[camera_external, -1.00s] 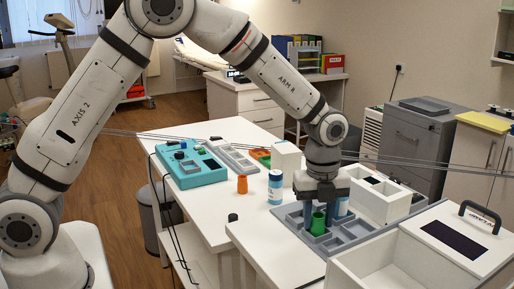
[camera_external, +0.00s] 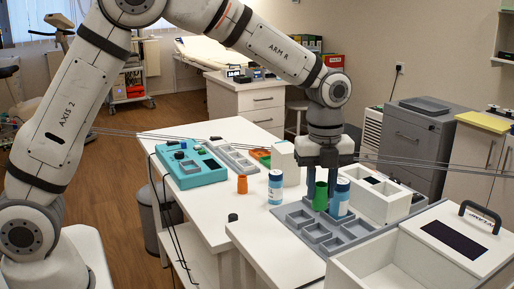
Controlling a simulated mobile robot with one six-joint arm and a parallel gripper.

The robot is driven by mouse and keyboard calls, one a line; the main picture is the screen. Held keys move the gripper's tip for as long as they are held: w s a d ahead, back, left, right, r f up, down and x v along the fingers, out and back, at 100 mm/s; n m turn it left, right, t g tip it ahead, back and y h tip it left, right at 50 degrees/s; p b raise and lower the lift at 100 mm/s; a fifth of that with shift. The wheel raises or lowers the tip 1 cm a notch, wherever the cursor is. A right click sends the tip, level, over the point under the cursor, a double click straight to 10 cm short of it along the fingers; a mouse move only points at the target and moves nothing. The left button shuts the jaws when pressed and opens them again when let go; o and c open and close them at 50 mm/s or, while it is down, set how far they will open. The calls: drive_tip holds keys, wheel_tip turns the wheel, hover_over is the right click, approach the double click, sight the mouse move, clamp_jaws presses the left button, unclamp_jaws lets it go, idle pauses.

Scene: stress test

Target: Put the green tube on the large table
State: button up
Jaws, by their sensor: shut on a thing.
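The green tube (camera_external: 320,197) is upright between the fingers of my gripper (camera_external: 321,185), which is shut on it. The tube is above the grey compartment tray (camera_external: 312,232), just left of a blue-and-white bottle (camera_external: 342,198) that stands in the tray. The tube's lower end looks clear of the compartments, but the exact gap is hard to tell. The large white table (camera_external: 222,213) lies to the left of the tray.
A white divided bin (camera_external: 378,203) is right of my gripper. The table's front left part is bare.

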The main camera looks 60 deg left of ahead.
drive_tip(key=shift+r, duration=1.75)
drive_tip(key=w+a+r, duration=0.5)
drive_tip(key=w+a, duration=0.4)
drive_tip(key=w, duration=0.2)
drive_tip(key=w+a+f, duration=0.1)
drive_tip(key=w+a, duration=0.2)
drive_tip(key=a, duration=0.5)
drive_tip(key=w+a, duration=0.2)
drive_tip(key=a, duration=0.7)
drive_tip(key=shift+w+d+f+p, duration=0.15)
drive_tip(key=shift+f+p, duration=0.1)
drive_tip(key=shift+f, duration=5.6)
drive_tip(key=shift+w+d+f+p, duration=0.1)
drive_tip(key=shift+f+p, duration=0.1)
drive_tip(key=shift+f, duration=5.6)
